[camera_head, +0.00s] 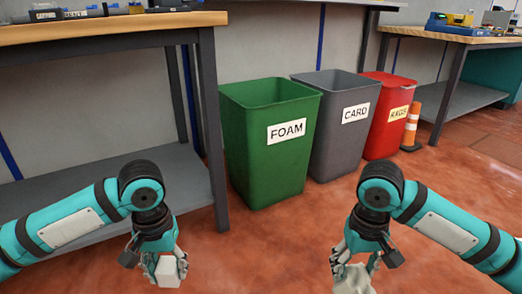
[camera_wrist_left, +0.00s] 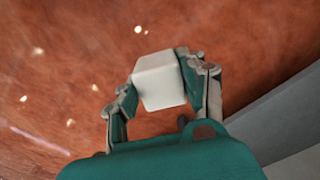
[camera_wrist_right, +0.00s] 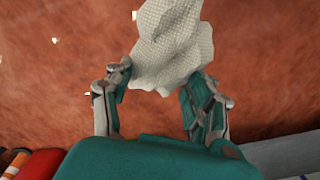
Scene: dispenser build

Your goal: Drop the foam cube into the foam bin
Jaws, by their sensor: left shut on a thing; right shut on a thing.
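The white foam cube (camera_head: 168,271) is held in my left gripper (camera_head: 164,266), low over the floor at the front left of the head view. In the left wrist view the cube (camera_wrist_left: 158,80) sits between the two fingers, which are shut on it. The green foam bin (camera_head: 265,150), labelled FOAM, stands ahead, open at the top, apart from both grippers. Its inside bottom is hidden. My right gripper (camera_head: 355,262) is shut on a crumpled, textured white cloth (camera_wrist_right: 172,45), which also shows at the front right of the head view.
A grey bin (camera_head: 338,130) labelled CARD and a red bin (camera_head: 388,115) labelled RAGS stand right of the foam bin. An orange-white post (camera_head: 412,125) stands beside them. A workbench (camera_head: 110,28) with a lower shelf is at left, another at back right. The floor ahead is clear.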

